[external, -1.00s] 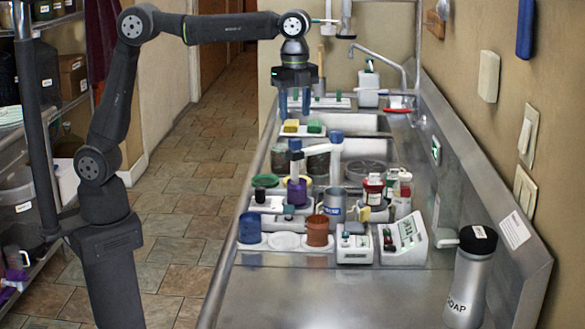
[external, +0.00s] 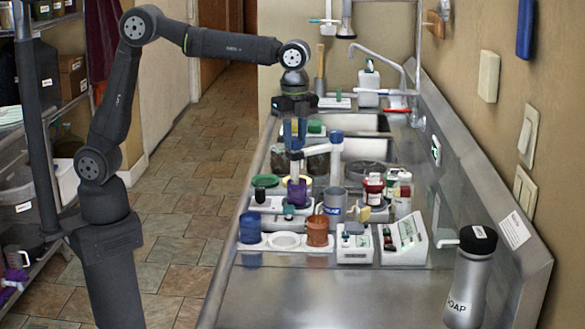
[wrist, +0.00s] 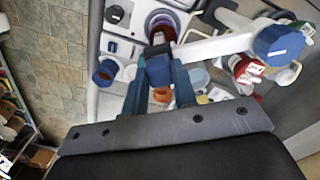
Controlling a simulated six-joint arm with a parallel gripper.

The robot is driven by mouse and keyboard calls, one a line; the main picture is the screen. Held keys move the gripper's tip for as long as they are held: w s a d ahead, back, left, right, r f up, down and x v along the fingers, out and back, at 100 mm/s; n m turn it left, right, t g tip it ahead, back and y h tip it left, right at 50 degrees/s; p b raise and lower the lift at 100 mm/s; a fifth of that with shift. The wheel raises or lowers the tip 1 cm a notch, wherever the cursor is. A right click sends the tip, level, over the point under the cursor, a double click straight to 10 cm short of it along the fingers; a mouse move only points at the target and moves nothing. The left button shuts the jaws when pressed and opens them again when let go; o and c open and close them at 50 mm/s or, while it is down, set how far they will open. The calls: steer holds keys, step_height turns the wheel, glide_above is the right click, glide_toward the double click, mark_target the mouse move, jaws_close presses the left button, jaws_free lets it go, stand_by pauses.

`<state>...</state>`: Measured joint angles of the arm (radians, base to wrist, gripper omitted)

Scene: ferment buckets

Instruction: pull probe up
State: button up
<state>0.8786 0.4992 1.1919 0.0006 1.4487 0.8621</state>
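The probe is a rod with a blue cap (wrist: 157,66) at the end of the stand's white arm (wrist: 215,45), over a purple bucket (external: 297,190). The purple bucket also shows in the wrist view (wrist: 161,26). The stand has a blue-topped post (external: 336,136); its blue top is large in the wrist view (wrist: 278,44). My gripper (external: 295,140) points down at the probe's cap, with one finger on each side of it. The cap fills the space between the fingers in the wrist view (wrist: 158,78). I cannot tell whether they press on it.
Blue (external: 250,228) and brown (external: 317,231) cups stand left and front of the stand. Red-and-white bottles (external: 373,192) and small white devices (external: 354,243) crowd the right. A soap bottle (external: 470,276) stands at the front right. The front counter is clear.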

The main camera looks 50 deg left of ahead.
jaws_close()
steer(key=shift+r, duration=3.1)
steer(key=o, duration=0.9)
jaws_free()
steer(key=shift+c, duration=0.2)
step_height(320, 180, up, 12)
